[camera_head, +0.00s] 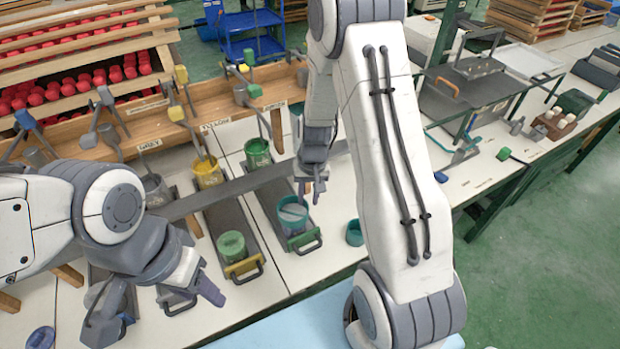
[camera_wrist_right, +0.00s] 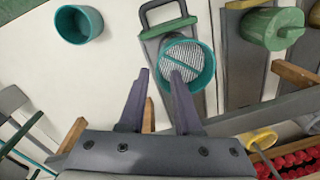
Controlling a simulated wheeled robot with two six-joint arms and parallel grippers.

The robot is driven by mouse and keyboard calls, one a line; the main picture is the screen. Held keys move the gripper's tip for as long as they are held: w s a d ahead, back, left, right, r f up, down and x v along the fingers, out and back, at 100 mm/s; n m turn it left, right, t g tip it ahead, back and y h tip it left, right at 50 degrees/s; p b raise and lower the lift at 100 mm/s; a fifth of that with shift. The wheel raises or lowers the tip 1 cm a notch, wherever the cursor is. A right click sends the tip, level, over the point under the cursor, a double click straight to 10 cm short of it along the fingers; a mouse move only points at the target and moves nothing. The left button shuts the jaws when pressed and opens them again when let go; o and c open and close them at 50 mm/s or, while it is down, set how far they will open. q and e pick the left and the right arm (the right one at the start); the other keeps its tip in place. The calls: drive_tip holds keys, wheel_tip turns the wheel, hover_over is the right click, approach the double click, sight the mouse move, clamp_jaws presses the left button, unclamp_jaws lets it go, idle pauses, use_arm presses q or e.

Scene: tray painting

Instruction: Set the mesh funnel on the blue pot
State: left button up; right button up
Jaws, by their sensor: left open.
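The mesh funnel, a teal round piece with a striped grey mesh inside (camera_head: 293,215), sits on a dark tray with a green handle; it also shows in the right wrist view (camera_wrist_right: 205,75). My right gripper (camera_head: 317,194) is just above it. In the wrist view its two fingers (camera_wrist_right: 160,75) are apart and empty, the right one overlapping the funnel's near rim. I cannot tell which vessel is the blue pot; a dark blue round top (camera_head: 40,340) shows at the lower left edge.
A teal cup (camera_head: 354,233) stands right of the green-handled tray. A green cylinder (camera_head: 231,244) rests on the yellow-handled tray. Yellow (camera_head: 207,173) and green (camera_head: 257,153) paint pots with brushes stand behind, by a wooden rack. White table is bare around the teal cup.

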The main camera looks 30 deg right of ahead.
drive_tip(key=s+a+r+n, duration=0.2)
drive_tip(key=a+r, duration=0.3)
drive_tip(key=r, duration=0.6)
drive_tip(key=s+a+r+n, duration=0.3)
drive_tip(key=s+a, duration=0.3)
drive_tip(key=s, duration=0.4)
drive_tip(key=s+a+r+n, duration=0.4)
drive_tip(key=s+a+n, duration=0.2)
drive_tip(key=s, duration=0.4)
drive_tip(key=shift+a+r+b, duration=0.2)
drive_tip(key=shift+a+b, duration=0.2)
drive_tip(key=shift+a, duration=0.2)
